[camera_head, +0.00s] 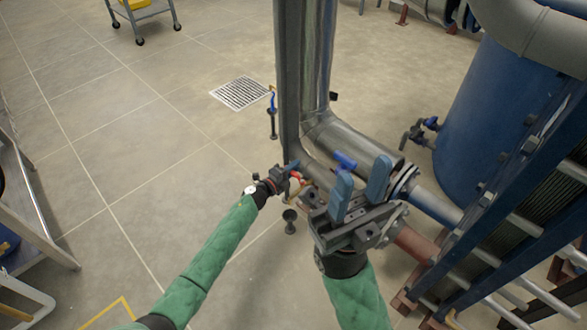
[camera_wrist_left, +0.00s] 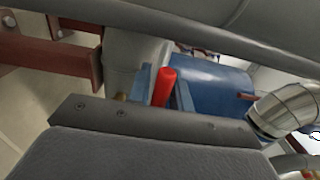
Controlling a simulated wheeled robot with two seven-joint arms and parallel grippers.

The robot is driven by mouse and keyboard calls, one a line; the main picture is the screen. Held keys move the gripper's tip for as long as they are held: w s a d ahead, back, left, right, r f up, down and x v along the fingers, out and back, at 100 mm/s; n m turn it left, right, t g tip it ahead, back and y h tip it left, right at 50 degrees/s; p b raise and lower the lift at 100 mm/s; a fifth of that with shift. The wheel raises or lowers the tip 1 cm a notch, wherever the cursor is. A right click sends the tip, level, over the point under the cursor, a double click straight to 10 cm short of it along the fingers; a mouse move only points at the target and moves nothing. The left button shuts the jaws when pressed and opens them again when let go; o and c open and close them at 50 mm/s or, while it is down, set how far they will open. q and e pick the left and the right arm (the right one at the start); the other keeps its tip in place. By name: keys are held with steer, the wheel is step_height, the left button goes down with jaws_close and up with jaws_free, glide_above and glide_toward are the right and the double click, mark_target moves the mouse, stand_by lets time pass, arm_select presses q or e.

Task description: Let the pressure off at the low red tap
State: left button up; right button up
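The low red tap (camera_head: 296,175) shows as a small red patch by the foot of the silver pipe, mostly hidden behind my left gripper (camera_head: 288,174). In the left wrist view its red handle (camera_wrist_left: 164,86) stands between the two blue fingers of my left gripper (camera_wrist_left: 162,94). The fingers are close against the handle on both sides and look shut on it. My right gripper (camera_head: 362,188) is open and empty, its blue fingers apart, above the pipework to the right of the tap.
A small dark drain cup (camera_head: 290,216) is on the floor below the tap. A blue-handled valve (camera_head: 272,101) stands behind, near a floor grate (camera_head: 240,93). The blue tank (camera_head: 490,115) and plate frame (camera_head: 505,200) block the right.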

arm_select(q)
jaws_close()
steer(key=shift+s+a+n+t+y+p, duration=0.2)
steer(key=shift+n+t+y, duration=0.3)
steer(key=shift+y, duration=0.1)
steer(key=shift+s+a+n+t+y+p, duration=0.15)
steer(key=shift+s+n+t+y+p, duration=0.05)
steer(key=shift+n+t+y, duration=0.35)
steer(key=shift+s+a+n+t+y+b, duration=0.15)
steer(key=shift+n+t+y+b, duration=0.1)
steer(key=shift+n+y, duration=0.25)
steer(key=shift+s+a+n+t+y+b, duration=0.15)
steer(key=shift+n+t+y, duration=0.1)
steer(key=shift+y, duration=0.3)
steer(key=shift+s+a+n+t+y, duration=0.1)
steer(key=shift+a+n+t+y, duration=0.35)
steer(key=shift+y, duration=0.35)
steer(key=shift+d, duration=0.1)
